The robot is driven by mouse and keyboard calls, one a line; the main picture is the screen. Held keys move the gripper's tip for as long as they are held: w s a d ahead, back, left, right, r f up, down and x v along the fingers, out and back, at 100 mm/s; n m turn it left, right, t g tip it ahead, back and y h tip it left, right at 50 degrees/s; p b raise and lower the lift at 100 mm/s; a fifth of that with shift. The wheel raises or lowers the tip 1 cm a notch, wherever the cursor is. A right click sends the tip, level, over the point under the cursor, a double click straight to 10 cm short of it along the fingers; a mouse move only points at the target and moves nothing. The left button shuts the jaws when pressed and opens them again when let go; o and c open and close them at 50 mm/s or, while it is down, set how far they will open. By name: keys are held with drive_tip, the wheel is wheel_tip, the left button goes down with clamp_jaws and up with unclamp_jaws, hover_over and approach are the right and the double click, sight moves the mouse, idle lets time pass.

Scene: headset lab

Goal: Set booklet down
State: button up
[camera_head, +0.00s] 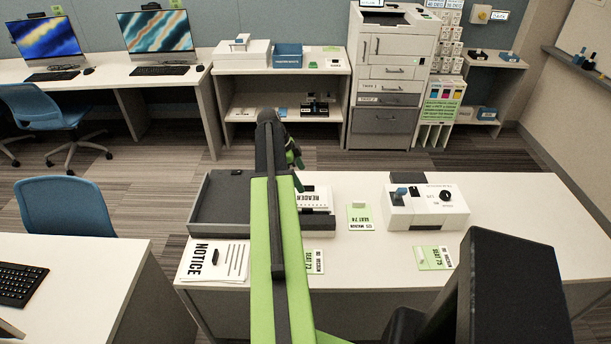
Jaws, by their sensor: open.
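No item is plainly marked as the booklet. Flat green-and-white printed pieces lie on the near white table: one marked SEAT 74 (360,217), one at the right (434,258), and one marked SEAT 73 (314,262) partly behind my arm. A white NOTICE sheet (214,262) with a small dark object on it lies at the table's left. My gripper (297,184) is open, above the table's back edge near the white READER box (314,198). My arm hides part of it, and I see nothing held.
A dark grey tray (222,232) stands at the table's left, partly behind my arm. A white box with a blue switch and black knob (425,206) stands at the right. Bare tabletop (510,200) shows right of it. A printer cabinet (389,75) stands behind.

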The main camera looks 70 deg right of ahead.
drive_tip(key=p+v, duration=0.1)
drive_tip(key=v, duration=0.2)
drive_tip(key=shift+f, duration=0.1)
drive_tip(key=w+a+f+n+t, duration=0.1)
drive_tip(key=w+a+n, duration=0.7)
drive_tip(key=w+a, duration=0.45)
drive_tip(key=w+a+n+t, duration=0.2)
drive_tip(key=w+a+n, duration=0.65)
drive_tip(key=a, duration=0.75)
drive_tip(key=w+a+n, duration=0.2)
drive_tip(key=a+n, duration=0.5)
drive_tip(key=a, duration=1)
drive_tip(key=w+a+n+t+y, duration=0.1)
drive_tip(key=w+a+n, duration=0.2)
drive_tip(key=a+n, duration=0.5)
drive_tip(key=a, duration=1)
drive_tip(key=shift+a+f+y, duration=0.25)
drive_tip(key=shift+f+y, duration=0.05)
drive_tip(key=shift+f, duration=0.1)
